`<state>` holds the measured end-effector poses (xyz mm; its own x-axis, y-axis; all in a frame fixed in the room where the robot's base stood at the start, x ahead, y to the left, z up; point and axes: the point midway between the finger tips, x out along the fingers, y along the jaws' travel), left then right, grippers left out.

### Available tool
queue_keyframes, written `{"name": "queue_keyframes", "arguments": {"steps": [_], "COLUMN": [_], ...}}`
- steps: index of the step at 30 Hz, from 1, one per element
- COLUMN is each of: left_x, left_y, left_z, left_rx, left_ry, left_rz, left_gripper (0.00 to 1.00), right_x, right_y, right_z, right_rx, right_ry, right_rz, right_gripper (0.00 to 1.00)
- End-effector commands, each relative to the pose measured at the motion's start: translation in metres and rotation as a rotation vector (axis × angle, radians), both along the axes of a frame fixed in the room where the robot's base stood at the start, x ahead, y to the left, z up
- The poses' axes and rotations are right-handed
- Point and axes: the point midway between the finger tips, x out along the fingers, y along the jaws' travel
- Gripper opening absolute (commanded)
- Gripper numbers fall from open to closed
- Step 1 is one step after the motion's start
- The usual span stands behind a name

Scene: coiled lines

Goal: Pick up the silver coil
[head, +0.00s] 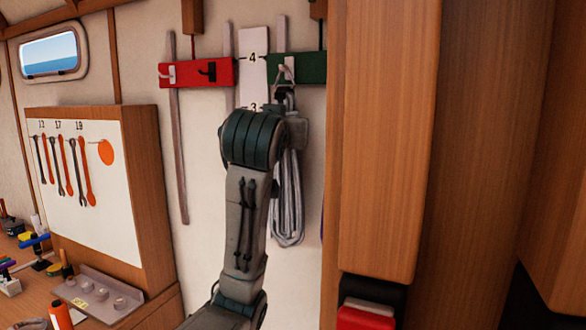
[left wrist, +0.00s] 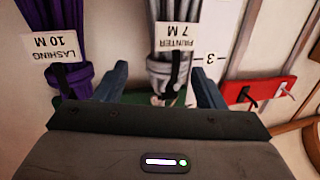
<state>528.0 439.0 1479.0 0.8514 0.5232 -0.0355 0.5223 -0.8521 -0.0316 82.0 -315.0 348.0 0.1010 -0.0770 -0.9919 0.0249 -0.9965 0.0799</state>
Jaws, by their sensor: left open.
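The silver coil (head: 288,200) hangs from a hook on the green board (head: 305,67) on the wall, partly hidden behind my left arm. In the left wrist view, which is upside down, the silver coil (left wrist: 176,75) carries a tag reading PAINTER 7 M. My left gripper (left wrist: 160,72) is open, with one finger to each side of the coil's bound part; I cannot tell whether they touch it. In the head view my wrist hides most of the gripper. My right gripper is not in view.
A purple coil (left wrist: 70,78) tagged LASHING 10 M hangs close beside the silver one. A red board (head: 196,73) with hooks is to the left, with a white numbered strip (head: 253,60) between the boards. A wooden post (head: 390,140) stands close on the right.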

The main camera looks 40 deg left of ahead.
Motion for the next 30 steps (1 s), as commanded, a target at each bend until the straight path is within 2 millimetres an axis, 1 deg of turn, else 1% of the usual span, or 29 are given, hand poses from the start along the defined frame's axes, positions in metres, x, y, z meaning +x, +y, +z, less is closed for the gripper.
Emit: {"name": "queue_keyframes", "arguments": {"steps": [1, 3, 5, 12, 18, 20, 25, 27, 30], "left_x": [-0.007, -0.011, -0.010, 0.020, 0.034, 0.039, 0.060, 0.068, 0.074], "left_y": [0.003, 0.005, 0.009, 0.029, 0.038, 0.041, 0.056, 0.061, 0.064], "left_z": [0.011, 0.020, 0.024, 0.026, 0.025, 0.026, 0.025, 0.024, 0.023], "left_rx": [-0.003, -0.006, -0.007, -0.008, -0.008, -0.007, -0.007, -0.009, -0.008], "left_ry": [-0.023, -0.038, -0.044, -0.043, -0.045, -0.044, -0.041, -0.044, -0.045], "left_rz": [0.008, 0.015, 0.020, 0.021, 0.020, 0.021, 0.020, 0.019, 0.018], "left_gripper": [0.63, 0.63, 0.63, 0.63, 0.63, 0.63, 0.63, 0.63, 0.63], "right_x": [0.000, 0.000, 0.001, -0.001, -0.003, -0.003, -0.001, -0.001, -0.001], "right_y": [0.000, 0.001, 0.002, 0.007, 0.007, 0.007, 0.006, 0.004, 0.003], "right_z": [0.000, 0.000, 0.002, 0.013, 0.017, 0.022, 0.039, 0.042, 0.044], "right_rx": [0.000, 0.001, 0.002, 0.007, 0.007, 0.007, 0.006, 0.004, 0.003], "right_ry": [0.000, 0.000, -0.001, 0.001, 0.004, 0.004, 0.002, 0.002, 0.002], "right_rz": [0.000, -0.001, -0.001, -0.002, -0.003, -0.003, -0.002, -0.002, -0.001], "right_gripper": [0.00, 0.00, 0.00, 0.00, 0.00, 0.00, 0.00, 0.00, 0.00]}}
